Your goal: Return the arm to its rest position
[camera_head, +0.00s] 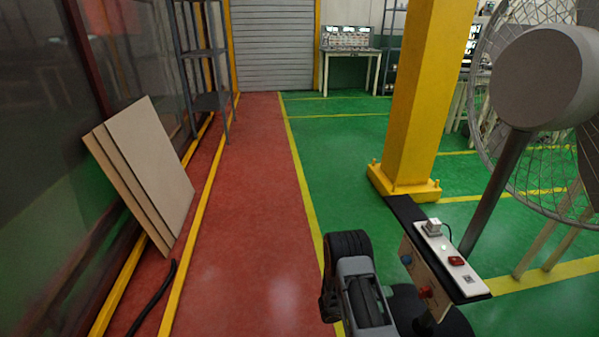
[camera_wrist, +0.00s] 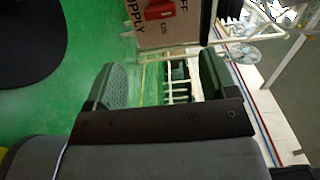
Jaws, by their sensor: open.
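My gripper (camera_wrist: 163,75) shows in the wrist view with its two dark ribbed fingers wide apart. Nothing is between them except the distant floor and a pale rack far behind. In the head view, part of my arm (camera_head: 352,285), dark and grey, stands at the bottom centre, left of a small control stand. I cannot make out the fingers there. No trim clips can be made out in either view.
The control stand (camera_head: 455,262) has a white top with a red part; its tan panel (camera_wrist: 160,28) shows beyond the fingers. A yellow pillar (camera_head: 412,100) and large fan (camera_head: 537,75) stand behind. Boards (camera_head: 150,170) lean at left. The red walkway (camera_head: 260,200) is clear.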

